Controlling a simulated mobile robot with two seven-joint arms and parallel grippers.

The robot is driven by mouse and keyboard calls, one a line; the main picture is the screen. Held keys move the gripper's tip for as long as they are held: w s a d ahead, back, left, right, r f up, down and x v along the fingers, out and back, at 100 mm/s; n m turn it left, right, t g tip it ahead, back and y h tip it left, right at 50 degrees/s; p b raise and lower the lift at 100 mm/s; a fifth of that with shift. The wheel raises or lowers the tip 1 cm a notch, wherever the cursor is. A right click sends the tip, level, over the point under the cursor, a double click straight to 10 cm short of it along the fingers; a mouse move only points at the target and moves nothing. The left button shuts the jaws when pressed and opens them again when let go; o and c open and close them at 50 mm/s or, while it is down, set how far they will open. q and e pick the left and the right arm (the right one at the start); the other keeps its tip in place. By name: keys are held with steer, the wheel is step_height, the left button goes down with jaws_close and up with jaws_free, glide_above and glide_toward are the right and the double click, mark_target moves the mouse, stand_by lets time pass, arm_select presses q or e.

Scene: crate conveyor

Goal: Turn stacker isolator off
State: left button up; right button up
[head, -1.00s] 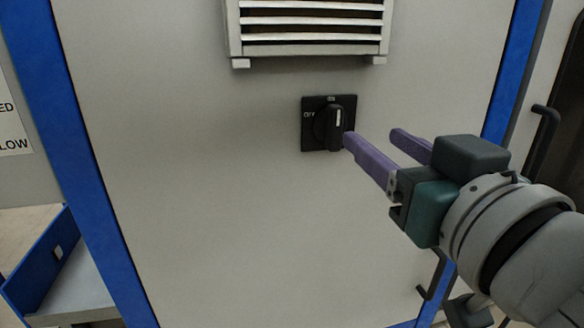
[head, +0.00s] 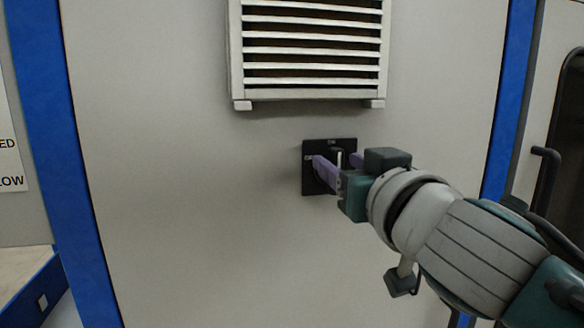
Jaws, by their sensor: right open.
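The isolator switch is a black square plate (head: 312,182) on a light grey cabinet panel, below a louvred vent. Its rotary handle (head: 337,154) shows in part, with its white mark pointing up toward the ON label. The gripper hides the lower part of the handle. My right gripper (head: 336,162) is in front of the plate, its two purple fingers open, one on the left of the handle and one on the right. Whether the fingers touch the handle cannot be told. My left gripper is not in view.
The white louvred vent (head: 312,50) sticks out just above the switch. Blue frame posts (head: 42,130) edge the panel on both sides. A dark door handle (head: 546,178) stands out at the right. The panel left of the switch is clear.

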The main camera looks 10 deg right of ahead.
jaws_close()
stand_by(0.5)
